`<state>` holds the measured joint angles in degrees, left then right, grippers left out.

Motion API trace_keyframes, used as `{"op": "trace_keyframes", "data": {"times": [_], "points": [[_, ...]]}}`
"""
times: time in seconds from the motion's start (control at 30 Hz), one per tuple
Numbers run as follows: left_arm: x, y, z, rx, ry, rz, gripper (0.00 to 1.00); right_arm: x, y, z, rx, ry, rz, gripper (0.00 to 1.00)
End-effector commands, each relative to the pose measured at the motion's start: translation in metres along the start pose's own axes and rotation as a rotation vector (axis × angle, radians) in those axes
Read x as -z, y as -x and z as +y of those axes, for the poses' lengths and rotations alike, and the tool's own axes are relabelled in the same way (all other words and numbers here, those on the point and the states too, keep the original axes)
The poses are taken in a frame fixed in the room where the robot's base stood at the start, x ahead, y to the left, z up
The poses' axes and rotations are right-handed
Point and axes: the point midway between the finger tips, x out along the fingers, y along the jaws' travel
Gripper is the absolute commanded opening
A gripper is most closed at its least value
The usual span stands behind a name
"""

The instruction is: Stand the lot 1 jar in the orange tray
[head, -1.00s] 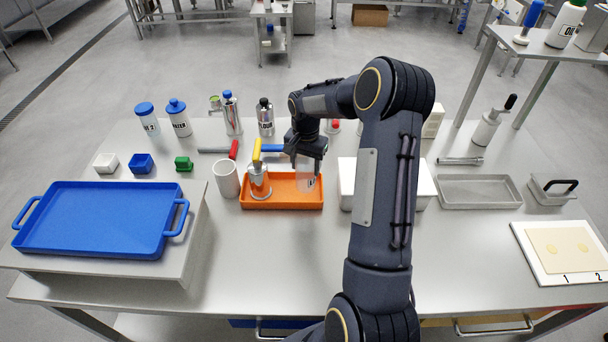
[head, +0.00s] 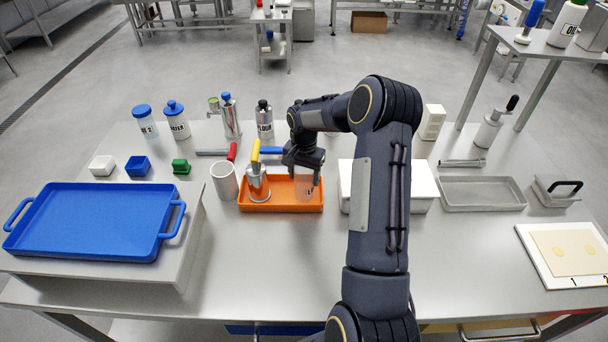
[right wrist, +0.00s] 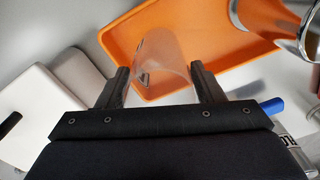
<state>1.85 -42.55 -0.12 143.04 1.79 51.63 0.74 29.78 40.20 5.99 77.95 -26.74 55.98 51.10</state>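The orange tray (head: 283,207) lies in the middle of the table; it also fills the upper part of the right wrist view (right wrist: 200,45). A clear jar (head: 304,186) is at the tray's right end, beneath my right gripper (head: 304,171). In the right wrist view the see-through jar (right wrist: 163,62) sits between the two fingers (right wrist: 160,85), which appear to be shut on its sides. The jar looks upright in the head view. I cannot tell whether its base touches the tray floor, nor read its small label. My left gripper is not in view.
A metal vessel with a yellow handle (head: 257,185) stands in the tray's left part. White boxes (head: 424,188) are to the right. A red-handled tool (head: 232,152) and a blue-handled tool (head: 270,150) lie behind.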

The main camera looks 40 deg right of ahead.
Motion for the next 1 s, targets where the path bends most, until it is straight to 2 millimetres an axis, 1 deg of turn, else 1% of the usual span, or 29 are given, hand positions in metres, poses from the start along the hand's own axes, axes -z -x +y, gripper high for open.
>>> {"op": "trace_keyframes", "data": {"times": [0.03,0.1,0.37,0.43,0.5,0.57,0.8,1.0], "points": [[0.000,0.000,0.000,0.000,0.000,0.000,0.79,0.000,0.000,0.000,0.000,0.000,0.000,0.68],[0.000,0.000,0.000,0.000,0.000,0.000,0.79,0.000,0.000,0.000,0.000,0.000,0.000,0.75],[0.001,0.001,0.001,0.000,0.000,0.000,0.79,0.000,0.001,0.000,0.000,0.000,0.000,0.75],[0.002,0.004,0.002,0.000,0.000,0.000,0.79,0.000,0.006,0.000,0.000,0.000,0.000,0.75],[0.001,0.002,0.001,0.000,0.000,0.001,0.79,0.001,0.010,-0.001,0.001,0.000,0.002,0.75],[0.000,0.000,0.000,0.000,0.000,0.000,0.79,0.001,0.019,-0.001,0.003,-0.001,0.004,0.75],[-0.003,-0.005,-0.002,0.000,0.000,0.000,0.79,0.001,0.071,-0.001,0.004,0.000,0.005,0.75],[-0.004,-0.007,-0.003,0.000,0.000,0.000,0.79,0.001,0.107,-0.001,0.002,0.000,0.003,0.75]]}}
